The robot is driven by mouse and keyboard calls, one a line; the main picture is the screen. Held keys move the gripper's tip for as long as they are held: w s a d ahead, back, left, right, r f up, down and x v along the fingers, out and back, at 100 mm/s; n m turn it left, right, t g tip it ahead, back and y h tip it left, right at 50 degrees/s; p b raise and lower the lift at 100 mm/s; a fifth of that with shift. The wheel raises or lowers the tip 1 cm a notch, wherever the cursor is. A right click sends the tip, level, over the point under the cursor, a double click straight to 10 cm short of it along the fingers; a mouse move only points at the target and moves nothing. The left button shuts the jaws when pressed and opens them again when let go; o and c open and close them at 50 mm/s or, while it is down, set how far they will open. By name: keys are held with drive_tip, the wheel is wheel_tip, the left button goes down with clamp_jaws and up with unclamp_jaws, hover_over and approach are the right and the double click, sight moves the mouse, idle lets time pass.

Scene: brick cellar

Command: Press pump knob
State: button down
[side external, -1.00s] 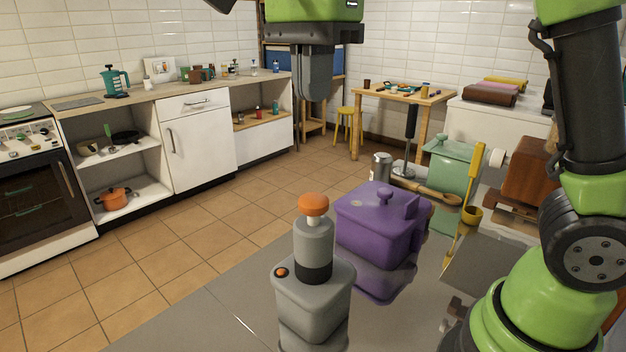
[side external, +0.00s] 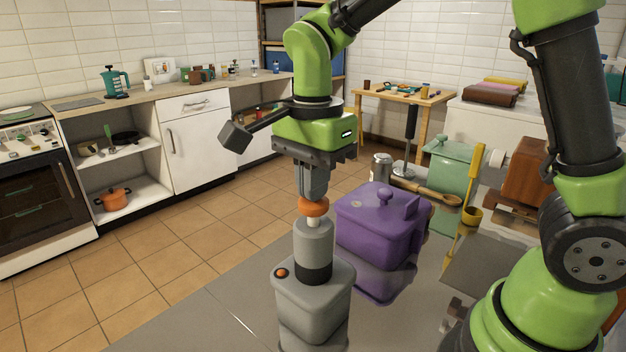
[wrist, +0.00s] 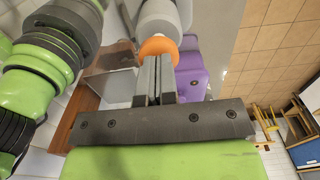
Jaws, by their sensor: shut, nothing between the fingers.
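The pump is a grey body (side external: 314,290) standing upright on the grey worktop, with a dark ring around its neck. Its orange knob (side external: 314,207) sits on a short white stem that still shows below it. My gripper (side external: 312,196) is shut and empty, pointing straight down, with its fingertips at the top of the knob. They appear to touch it, and they overlap its upper part in the side view. In the wrist view the closed fingers (wrist: 153,62) reach the orange knob (wrist: 159,47), and the grey pump shows beyond it.
A purple lidded pot (side external: 378,222) stands close to the right of the pump. Behind it are a metal canister (side external: 381,168), a wooden spoon (side external: 430,191) and a green lidded container (side external: 450,165). The worktop left of the pump (side external: 235,305) is clear.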

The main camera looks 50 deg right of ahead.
drive_tip(key=shift+f, duration=1.4)
drive_tip(key=shift+s, duration=0.1)
wheel_tip(320, 180, up, 14)
drive_tip(key=shift+r, duration=0.25)
drive_tip(key=shift+r, duration=0.1)
idle(0.7)
wheel_tip(320, 180, up, 2)
drive_tip(key=shift+r, duration=0.1)
